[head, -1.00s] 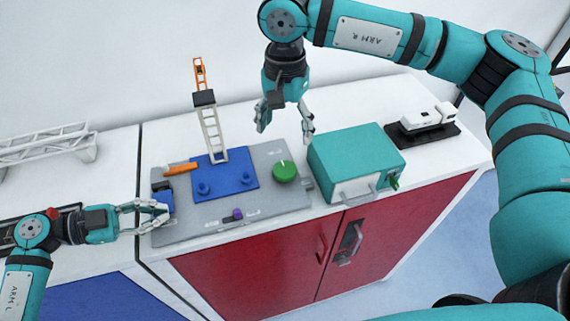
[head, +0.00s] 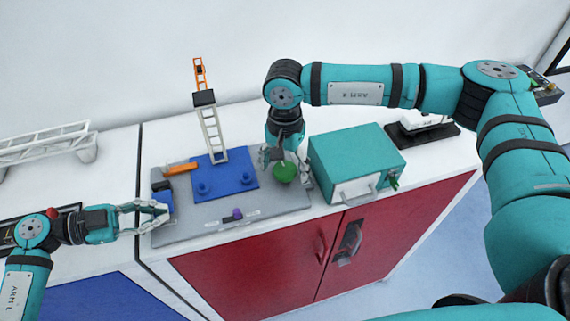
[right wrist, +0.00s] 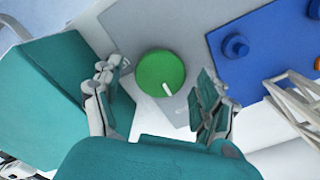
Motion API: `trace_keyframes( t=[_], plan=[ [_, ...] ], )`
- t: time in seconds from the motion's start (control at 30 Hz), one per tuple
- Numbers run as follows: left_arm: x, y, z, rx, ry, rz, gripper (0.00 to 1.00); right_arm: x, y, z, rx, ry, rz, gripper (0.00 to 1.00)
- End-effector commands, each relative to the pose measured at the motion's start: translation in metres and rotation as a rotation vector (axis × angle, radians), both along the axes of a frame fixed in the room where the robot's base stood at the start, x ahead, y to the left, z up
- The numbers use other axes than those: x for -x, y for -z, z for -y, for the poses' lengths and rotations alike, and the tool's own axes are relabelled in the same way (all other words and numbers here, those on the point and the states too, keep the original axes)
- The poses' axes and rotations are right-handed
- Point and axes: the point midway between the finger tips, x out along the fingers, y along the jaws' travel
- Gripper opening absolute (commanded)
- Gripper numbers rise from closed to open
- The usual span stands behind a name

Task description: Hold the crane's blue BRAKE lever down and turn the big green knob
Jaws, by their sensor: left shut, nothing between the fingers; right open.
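The green knob (head: 285,173) sits at the right end of the crane's grey panel (head: 205,212). It also shows in the right wrist view (right wrist: 160,70), with a white pointer mark. My right gripper (head: 284,165) is open above the knob, with one finger on each side of it. In the right wrist view both fingers (right wrist: 155,76) appear apart from the knob. The blue BRAKE lever (head: 165,197) is at the panel's left end, beside a black block. My left gripper (head: 163,212) is shut with its fingertips at the lever, partly covering it. Whether they press it down is hard to tell.
A blue plate (head: 235,182) with blue knobs carries the white and orange crane tower (head: 210,125). A purple slider (head: 238,214) is at the panel's front. A teal box (head: 355,155) stands close to the right of the green knob. An orange handle (head: 180,168) lies near the lever.

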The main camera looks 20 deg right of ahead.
Motion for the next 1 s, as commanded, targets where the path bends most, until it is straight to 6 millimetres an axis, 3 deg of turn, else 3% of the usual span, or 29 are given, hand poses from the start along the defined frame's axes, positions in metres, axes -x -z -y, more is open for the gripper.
trace_keyframes(
  t=[0.33, 0.77, 1.0],
  plan=[
    [0.0000, 0.0006, -0.0001, -0.001, -0.001, -0.001, 0.00, -0.0002, 0.0030, -0.0001, 0.000, 0.000, 0.000, 0.75],
    [0.0000, 0.0006, -0.0001, -0.001, -0.001, -0.001, 0.00, -0.0001, 0.0027, 0.0000, 0.001, 0.000, 0.001, 0.19],
    [0.0000, 0.0006, -0.0001, -0.001, -0.001, -0.001, 0.00, -0.0001, 0.0027, 0.0000, 0.000, 0.018, 0.000, 0.18]
  ],
)
